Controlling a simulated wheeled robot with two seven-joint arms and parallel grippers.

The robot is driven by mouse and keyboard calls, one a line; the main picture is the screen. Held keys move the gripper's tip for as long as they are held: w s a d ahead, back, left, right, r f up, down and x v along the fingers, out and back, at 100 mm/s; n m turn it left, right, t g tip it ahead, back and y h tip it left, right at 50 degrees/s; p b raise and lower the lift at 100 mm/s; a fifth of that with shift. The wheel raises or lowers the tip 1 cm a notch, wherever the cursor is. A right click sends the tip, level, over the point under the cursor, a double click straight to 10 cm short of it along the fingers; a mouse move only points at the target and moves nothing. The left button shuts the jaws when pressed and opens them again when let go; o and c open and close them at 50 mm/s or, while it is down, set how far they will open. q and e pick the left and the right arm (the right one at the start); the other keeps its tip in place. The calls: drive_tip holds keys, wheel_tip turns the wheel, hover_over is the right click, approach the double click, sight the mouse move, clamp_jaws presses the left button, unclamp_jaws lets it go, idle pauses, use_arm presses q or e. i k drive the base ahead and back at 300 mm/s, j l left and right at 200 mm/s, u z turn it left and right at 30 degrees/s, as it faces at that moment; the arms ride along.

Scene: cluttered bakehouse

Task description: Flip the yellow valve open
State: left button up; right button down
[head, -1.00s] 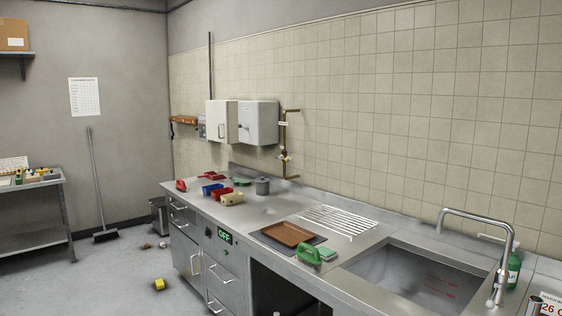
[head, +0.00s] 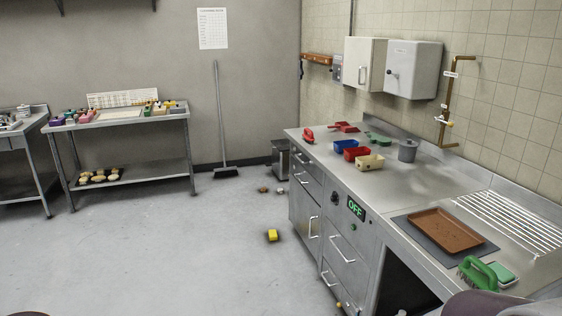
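A brass pipe (head: 447,100) runs down the tiled wall on the right, beside the white wall boxes. A small valve (head: 444,122) sits on its lower part, with a pale tag or handle and a yellowish bit at its side. It is too small to tell which way its handle is turned. A white label (head: 452,75) hangs higher on the pipe. Neither of my grippers is in view.
Below the pipe, the steel counter (head: 420,185) carries a grey pot (head: 408,150), red, blue and cream bins, and a brown tray (head: 446,230). A yellow block (head: 272,235) lies on the floor. The floor left of the counter is mostly clear.

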sight(451, 124)
drive_tip(key=i, duration=2.2)
drive_tip(key=i+z, duration=0.2)
drive_tip(key=i, duration=0.25)
drive_tip(key=i+j+z, duration=0.2)
drive_tip(key=i, duration=0.25)
drive_tip(key=i+j+z, duration=0.2)
drive_tip(key=i, duration=0.25)
drive_tip(key=i+l+z, duration=0.1)
drive_tip(key=i+z, duration=0.85)
drive_tip(key=k+j, duration=0.05)
drive_tip(key=k, duration=0.05)
